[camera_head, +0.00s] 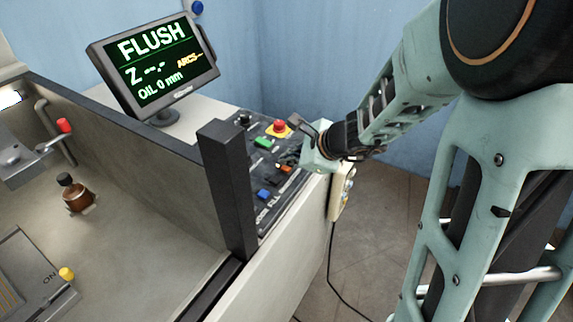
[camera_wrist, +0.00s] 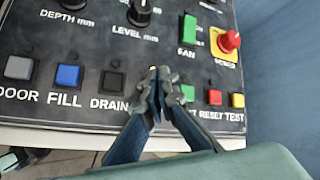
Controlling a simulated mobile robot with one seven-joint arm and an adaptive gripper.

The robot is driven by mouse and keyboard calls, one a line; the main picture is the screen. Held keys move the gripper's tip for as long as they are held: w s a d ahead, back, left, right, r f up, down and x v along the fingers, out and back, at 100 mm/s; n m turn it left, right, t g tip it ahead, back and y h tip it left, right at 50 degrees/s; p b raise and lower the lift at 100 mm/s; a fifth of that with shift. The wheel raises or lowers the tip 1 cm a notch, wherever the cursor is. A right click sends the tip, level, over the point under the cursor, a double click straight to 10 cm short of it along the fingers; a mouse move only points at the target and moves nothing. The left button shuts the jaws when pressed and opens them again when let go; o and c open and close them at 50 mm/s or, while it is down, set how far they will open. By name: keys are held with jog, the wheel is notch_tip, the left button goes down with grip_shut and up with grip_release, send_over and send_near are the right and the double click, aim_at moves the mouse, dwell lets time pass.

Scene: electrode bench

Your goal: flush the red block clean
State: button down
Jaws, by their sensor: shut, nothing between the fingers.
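My gripper (camera_wrist: 159,76) is shut and empty over the button panel (camera_wrist: 50,105) in the wrist view. Its fingertips lie between the DRAIN button (camera_wrist: 112,82) and a green button (camera_wrist: 187,92), and hide what is under them. I cannot tell whether they touch the panel. In the head view my gripper (camera_head: 292,160) is over the same panel, right of the tank. The monitor (camera_head: 160,62) reads FLUSH, with oil at 0 mm. I cannot make out a separate red block; a small red piece (camera_head: 64,126) tops a fitting at the tank's left.
A red emergency knob (camera_wrist: 229,42), a green FAN switch (camera_wrist: 189,28) and two dark dials, DEPTH and LEVEL (camera_wrist: 140,14), stand up from the panel. A black post (camera_head: 226,190) rises at the tank corner.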

aim_at(288, 169)
jog(key=shift+r, duration=0.35)
notch_tip(288, 169, up, 5)
jog(key=p, duration=0.4)
jog(key=shift+r, duration=0.1)
dwell(0.6)
